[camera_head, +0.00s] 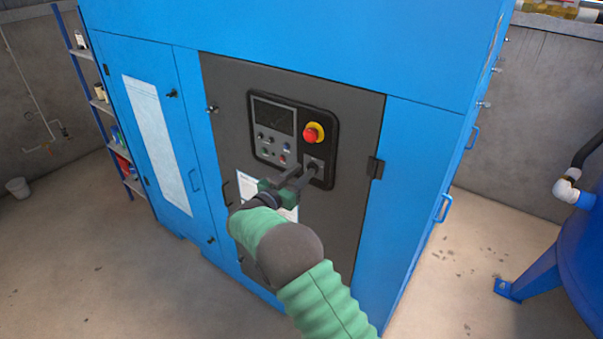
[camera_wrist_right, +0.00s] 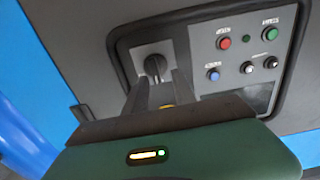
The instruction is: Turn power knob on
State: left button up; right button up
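The power knob (camera_wrist_right: 155,67) is a dark round knob on a light square plate in the right wrist view. It sits at the lower right of the black-framed control panel (camera_head: 332,125), below the red emergency button. In the head view the knob is small and partly hidden by my fingers. My right gripper (camera_head: 304,172) is in front of the knob plate. In the right wrist view, its two fingers (camera_wrist_right: 160,85) are apart, with the knob showing between and beyond their tips. I cannot tell whether they touch it. My left gripper is out of view.
A red emergency button (camera_head: 313,132) on a yellow ring sits just above the knob. Small coloured buttons (camera_wrist_right: 223,43) are beside it. The panel is on a grey door (camera_head: 350,215) of a blue cabinet (camera_head: 412,190). A blue tank (camera_head: 585,235) stands at the right.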

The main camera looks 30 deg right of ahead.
jog(key=shift+a, duration=0.1)
jog(key=shift+c, duration=2.3)
jog(key=shift+s+d, duration=0.15)
jog(key=shift+d, duration=0.1)
grip_shut()
jog(key=shift+s+d, duration=0.1)
jog(key=shift+d, duration=0.2)
jog(key=shift+a, duration=0.15)
